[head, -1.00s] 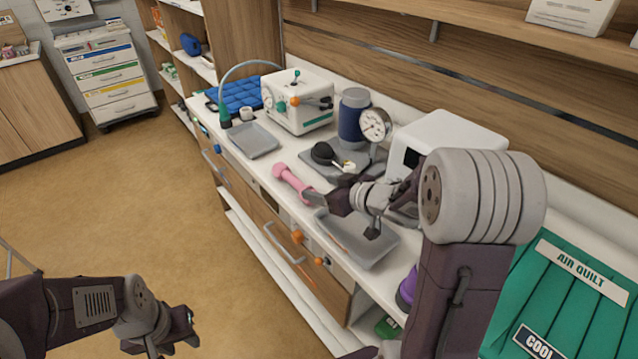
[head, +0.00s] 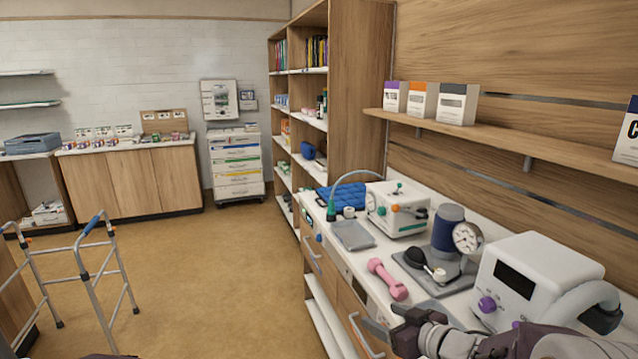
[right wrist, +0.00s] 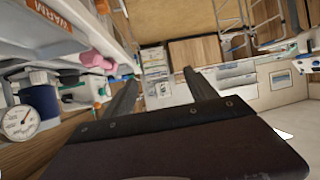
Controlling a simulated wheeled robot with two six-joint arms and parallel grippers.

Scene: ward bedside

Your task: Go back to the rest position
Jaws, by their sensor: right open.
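My right gripper (head: 384,325) shows at the bottom of the head view, beside the front edge of the counter and near the pink dumbbell (head: 388,279). In the right wrist view its two dark fingers (right wrist: 160,80) are spread apart with nothing between them. The pink dumbbell lies on the counter and also shows in the right wrist view (right wrist: 97,60). My left gripper is out of the frames; only a dark sliver shows at the bottom edge of the head view.
The counter holds a grey tray (head: 353,236), a white device with a hose (head: 397,208), a gauge stand (head: 447,230) and a white monitor (head: 535,275). A walker (head: 92,270) stands at the left. The floor (head: 220,285) between is clear.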

